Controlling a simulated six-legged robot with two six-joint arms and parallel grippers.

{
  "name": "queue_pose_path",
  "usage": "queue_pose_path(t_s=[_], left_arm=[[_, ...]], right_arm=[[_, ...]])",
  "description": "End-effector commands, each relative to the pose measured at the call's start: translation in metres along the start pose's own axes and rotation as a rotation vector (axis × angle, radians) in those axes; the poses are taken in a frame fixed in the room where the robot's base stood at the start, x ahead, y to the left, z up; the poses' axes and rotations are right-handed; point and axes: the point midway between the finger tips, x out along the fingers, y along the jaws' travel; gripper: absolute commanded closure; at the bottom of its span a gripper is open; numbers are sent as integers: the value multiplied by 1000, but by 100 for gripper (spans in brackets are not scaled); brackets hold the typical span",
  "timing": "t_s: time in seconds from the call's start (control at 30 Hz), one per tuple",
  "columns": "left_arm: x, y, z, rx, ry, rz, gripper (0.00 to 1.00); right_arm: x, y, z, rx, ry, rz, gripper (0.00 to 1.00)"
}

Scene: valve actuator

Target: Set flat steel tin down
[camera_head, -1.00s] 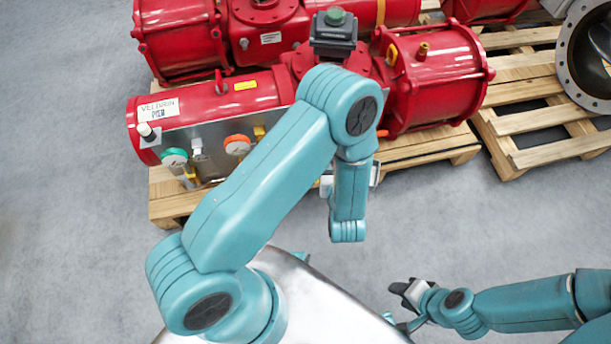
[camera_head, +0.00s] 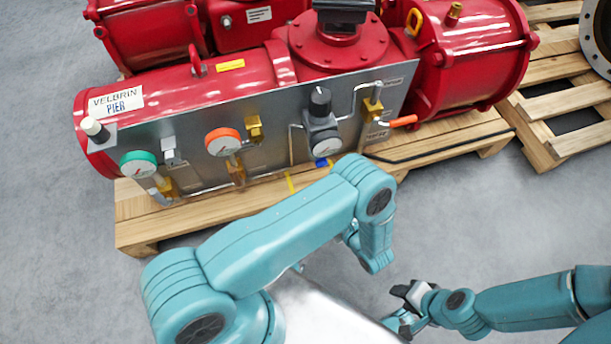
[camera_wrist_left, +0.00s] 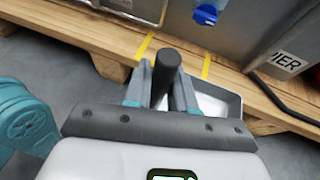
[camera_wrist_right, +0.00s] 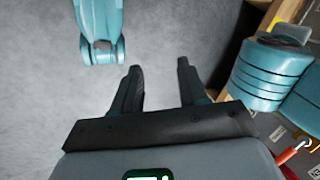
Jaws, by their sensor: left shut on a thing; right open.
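In the left wrist view my left gripper (camera_wrist_left: 162,88) is shut on an upright dark round grip (camera_wrist_left: 167,68). A shallow grey tin (camera_wrist_left: 220,108) with a pale inside shows behind and right of the fingers, low at the pallet's front edge. The fingers hide how the grip joins it, and I cannot tell whether the tin touches the pallet (camera_head: 140,222). In the head view my left arm hides the left jaws and the tin. My right gripper (camera_head: 402,308) is open and empty over the floor; it also shows in the right wrist view (camera_wrist_right: 158,68).
Yellow tape strips (camera_wrist_left: 206,66) mark the pallet's front board. Behind it stands the red actuator (camera_head: 260,85) with a grey panel (camera_head: 280,125), gauges, an orange-handled valve (camera_head: 403,121) and a blue knob (camera_wrist_left: 207,14). Another pallet (camera_head: 570,97) stands right. The grey floor in front is clear.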

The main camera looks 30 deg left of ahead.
Motion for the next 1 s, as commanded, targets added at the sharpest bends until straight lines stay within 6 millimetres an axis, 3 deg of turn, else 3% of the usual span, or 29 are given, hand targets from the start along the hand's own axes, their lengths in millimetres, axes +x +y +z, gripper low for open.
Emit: queue_pose_path(t_s=[0.5, 0.83, 1.0], left_arm=[[126, 2, 51, -3, -2, 5, 100], [159, 3, 66, -2, -3, 2, 100], [172, 2, 34, 1, -1, 1, 100]], right_arm=[[27, 12, -13, 2, 41, 0, 57], [34, 14, -19, -3, 61, -1, 57], [54, 20, -32, -12, 103, -2, 57]])
